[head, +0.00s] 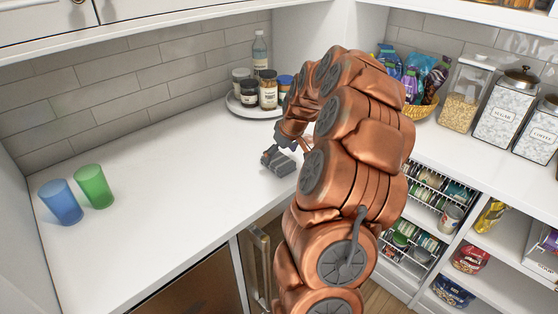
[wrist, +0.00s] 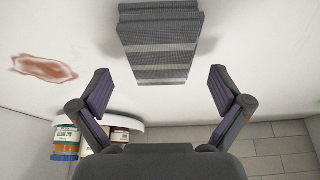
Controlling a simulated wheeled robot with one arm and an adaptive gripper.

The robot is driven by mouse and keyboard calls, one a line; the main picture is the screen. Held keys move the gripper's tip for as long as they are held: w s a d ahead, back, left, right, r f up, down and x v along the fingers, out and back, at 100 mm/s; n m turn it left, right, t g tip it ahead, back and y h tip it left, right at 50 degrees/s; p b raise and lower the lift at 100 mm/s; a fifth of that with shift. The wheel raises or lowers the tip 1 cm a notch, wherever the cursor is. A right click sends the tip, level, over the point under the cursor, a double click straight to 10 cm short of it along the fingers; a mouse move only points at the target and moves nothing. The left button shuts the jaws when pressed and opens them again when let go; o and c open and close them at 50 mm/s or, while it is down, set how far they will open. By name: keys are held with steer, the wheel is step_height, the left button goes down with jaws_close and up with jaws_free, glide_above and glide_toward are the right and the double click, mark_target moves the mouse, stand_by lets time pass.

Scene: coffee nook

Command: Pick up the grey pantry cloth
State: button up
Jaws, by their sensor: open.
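The grey pantry cloth (wrist: 160,45) lies folded flat on the white counter, with lighter grey stripes, at the top middle of the wrist view. My gripper (wrist: 160,80) is open and empty. Its two fingers stand apart, one to each side of the cloth's near end in the wrist view, and do not touch it.
A round white tray (head: 238,107) with several jars and a bottle stands in the back corner. A reddish-brown smear (wrist: 43,67) marks the counter near the cloth. Blue (head: 60,202) and green (head: 94,187) cups stand at left. Canisters (head: 505,108) and a basket (head: 420,109) stand at right.

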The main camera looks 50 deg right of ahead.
steer(key=shift+x, duration=1.3)
steer(key=c, duration=1.1)
